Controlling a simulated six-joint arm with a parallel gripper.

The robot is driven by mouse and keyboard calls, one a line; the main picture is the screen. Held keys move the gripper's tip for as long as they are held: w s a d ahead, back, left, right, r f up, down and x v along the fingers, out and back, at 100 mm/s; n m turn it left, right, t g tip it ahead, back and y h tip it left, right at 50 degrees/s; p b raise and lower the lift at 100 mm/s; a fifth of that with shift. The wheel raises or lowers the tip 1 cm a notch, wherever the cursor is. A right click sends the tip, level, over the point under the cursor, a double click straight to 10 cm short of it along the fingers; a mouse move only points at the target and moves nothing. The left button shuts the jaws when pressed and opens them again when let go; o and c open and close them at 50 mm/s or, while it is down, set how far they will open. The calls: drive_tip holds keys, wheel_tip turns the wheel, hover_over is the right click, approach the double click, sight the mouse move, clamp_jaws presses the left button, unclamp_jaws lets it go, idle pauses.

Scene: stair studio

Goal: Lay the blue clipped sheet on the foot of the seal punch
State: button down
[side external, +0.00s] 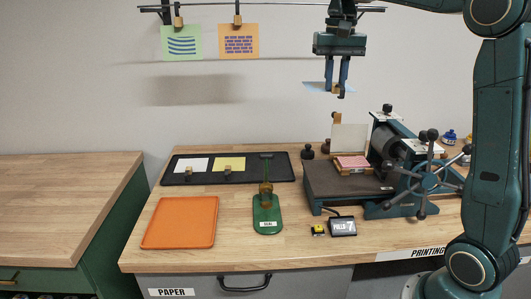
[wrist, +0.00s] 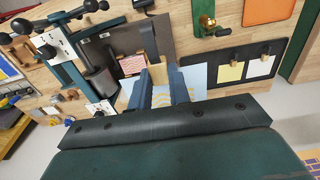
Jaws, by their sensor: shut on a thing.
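My gripper (side external: 337,88) is high above the table, over the press, and shut on the brass clip of the blue clipped sheet (side external: 316,86). The sheet hangs off the clip nearly edge-on in the side view. In the wrist view the blue sheet (wrist: 197,78) shows behind my gripper (wrist: 166,70), with a yellow wave print partly hidden by the fingers. The seal punch (side external: 266,196) stands on the table, lower left of my gripper, its green foot (side external: 267,226) bare. The punch also shows at the top of the wrist view (wrist: 206,20).
A press (side external: 318,183) with a spoked wheel stands right of the punch. A black tray (side external: 277,168) holds white and yellow clipped sheets; an orange tray (side external: 180,224) lies in front. Green (side external: 181,44) and orange (side external: 239,42) sheets hang on the rail. A small display (side external: 343,227) stands near the punch.

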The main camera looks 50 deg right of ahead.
drive_tip(key=w+a, duration=0.2)
drive_tip(key=a, duration=0.9)
hover_over(269, 228)
drive_tip(key=s+a, duration=0.4)
wheel_tip(269, 228, down, 24)
drive_tip(key=shift+f, duration=0.5)
drive_tip(key=shift+f, duration=0.25)
drive_tip(key=shift+f, duration=4.3)
drive_tip(key=shift+w+d+f, duration=0.1)
drive_tip(key=shift+f, duration=0.05)
drive_tip(key=shift+w+d, duration=1.8)
drive_tip(key=shift+w, duration=0.05)
